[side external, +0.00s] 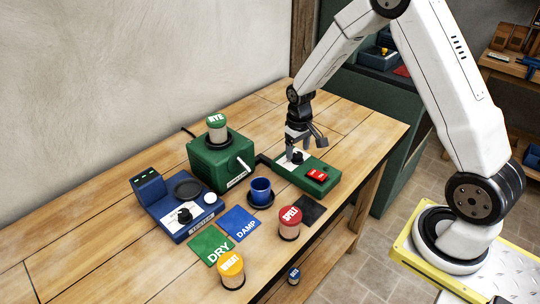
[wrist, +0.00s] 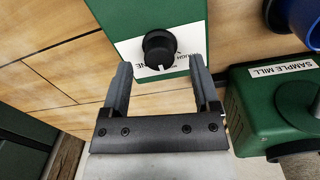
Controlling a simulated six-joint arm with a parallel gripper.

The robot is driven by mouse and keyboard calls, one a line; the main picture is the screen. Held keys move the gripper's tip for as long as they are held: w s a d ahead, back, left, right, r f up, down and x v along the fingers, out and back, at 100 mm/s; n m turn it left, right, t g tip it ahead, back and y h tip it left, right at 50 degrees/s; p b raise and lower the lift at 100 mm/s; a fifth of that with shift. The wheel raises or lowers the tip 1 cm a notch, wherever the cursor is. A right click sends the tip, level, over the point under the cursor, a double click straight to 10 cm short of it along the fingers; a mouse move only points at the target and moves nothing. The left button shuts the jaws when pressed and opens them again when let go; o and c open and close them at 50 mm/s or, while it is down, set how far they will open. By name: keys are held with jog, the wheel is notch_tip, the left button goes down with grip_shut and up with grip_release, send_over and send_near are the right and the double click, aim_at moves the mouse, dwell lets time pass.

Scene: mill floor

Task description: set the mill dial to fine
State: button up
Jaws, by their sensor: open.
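The mill dial (wrist: 160,47) is a round black knob on a white label plate (wrist: 128,50) with black lettering. In the wrist view it sits between the ends of my open fingers, with a gap on each side. A pale mark on the knob faces the bottom of that view. The label reads partly as ROUGH and an ending "NE"; the rest is hidden. In the side view the dial (side external: 297,156) is on the green control box (side external: 326,187), beside a red switch (side external: 317,175). My gripper (side external: 299,141) is open, pointing down over the dial.
The green sample mill (side external: 205,165) with a RYE jar (side external: 216,127) stands left of the box. A blue tester (side external: 176,212), blue cup (side external: 261,190), SPELT jar (side external: 289,222), another jar (side external: 230,269), and DRY (side external: 209,244) and DAMP (side external: 238,223) cards occupy the front.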

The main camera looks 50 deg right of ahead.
jog(key=shift+f, duration=0.85)
grip_shut()
jog(key=shift+m, duration=0.5)
jog(key=m, duration=0.8)
jog(key=shift+m, duration=0.4)
grip_release()
